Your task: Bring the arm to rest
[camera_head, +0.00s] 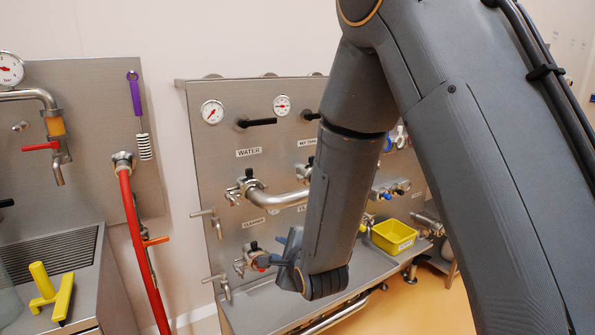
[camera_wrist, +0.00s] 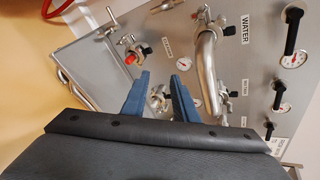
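My gripper (camera_head: 286,250) is at the end of my bent arm, which hangs down in front of the steel valve panel (camera_head: 240,150) in the head view. In the wrist view my gripper (camera_wrist: 161,76) shows two blue fingers standing apart with a gap between them. Nothing is seen held in it. A metal valve fitting (camera_wrist: 158,98) shows through the gap, but I cannot tell how near it is. My arm hides part of the panel in the head view.
The panel carries gauges, black handles and a curved steel pipe (camera_head: 280,200). A yellow bin (camera_head: 394,236) stands on the steel shelf below. At left are a red hose (camera_head: 138,245), a hanging brush (camera_head: 140,115) and a yellow tool (camera_head: 48,293). Orange floor at right looks clear.

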